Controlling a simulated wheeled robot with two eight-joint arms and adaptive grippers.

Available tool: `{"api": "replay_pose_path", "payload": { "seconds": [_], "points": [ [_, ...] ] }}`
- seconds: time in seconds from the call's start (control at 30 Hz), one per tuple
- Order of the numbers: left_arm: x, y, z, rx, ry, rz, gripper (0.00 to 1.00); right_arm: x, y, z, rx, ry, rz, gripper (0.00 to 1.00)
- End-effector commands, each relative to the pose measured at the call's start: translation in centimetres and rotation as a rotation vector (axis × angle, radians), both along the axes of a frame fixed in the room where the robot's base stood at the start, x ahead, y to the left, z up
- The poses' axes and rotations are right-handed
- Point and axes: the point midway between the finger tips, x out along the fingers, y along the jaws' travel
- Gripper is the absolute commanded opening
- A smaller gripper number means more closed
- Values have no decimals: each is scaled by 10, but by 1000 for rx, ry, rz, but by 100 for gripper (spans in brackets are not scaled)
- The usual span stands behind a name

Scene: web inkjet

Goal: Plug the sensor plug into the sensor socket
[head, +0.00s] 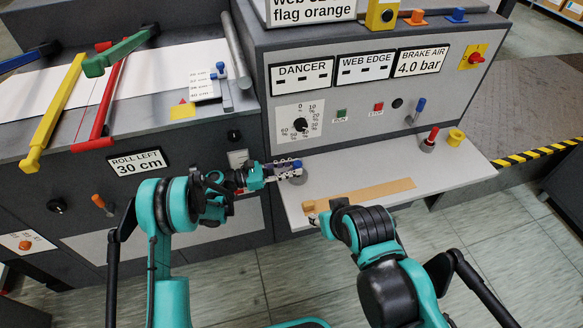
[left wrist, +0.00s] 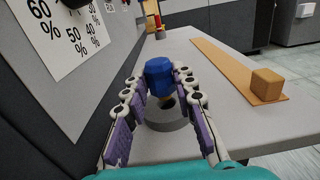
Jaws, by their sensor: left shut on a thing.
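The blue plug (left wrist: 158,76), which I take for the sensor plug, stands between the fingers of my left gripper (left wrist: 160,92), shut on it. A short brass-coloured part shows under its blue body. A round grey holder (left wrist: 168,118) with a dark hole sits on the shelf just below; I cannot tell whether the plug is clear of it. In the head view my left gripper (head: 285,168) is at the shelf's left end, with the blue plug (head: 297,163) at its fingertips. My right gripper (head: 318,218) is by the shelf's front edge, its jaws unclear. I cannot identify the sensor socket for certain.
A tan strip with a raised block (head: 360,194) lies along the front of the grey shelf (head: 345,170). A red plug-like piece in a grey holder (head: 428,145) and a yellow ring (head: 455,137) stand at right. The panel with a dial (head: 300,124) rises behind.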

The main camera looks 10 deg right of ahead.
Motion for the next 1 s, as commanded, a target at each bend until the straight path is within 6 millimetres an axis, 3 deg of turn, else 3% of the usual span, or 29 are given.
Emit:
{"api": "replay_pose_path", "payload": {
  "seconds": [0.8, 0.83, 0.9, 1.0],
  "points": [
    [0, 0, -21, 0, 0, 0, 0, 0, 0, 0, 0, 0, 0, 40],
    [0, 0, -20, 0, 0, 0, 31, 0, 0, 0, 0, 0, 0, 40],
    [0, 0, -20, 0, 0, 0, 50, 0, 0, 0, 0, 0, 0, 40],
    [0, 0, -20, 0, 0, 0, 50, 0, 0, 0, 0, 0, 0, 40]
  ]
}}
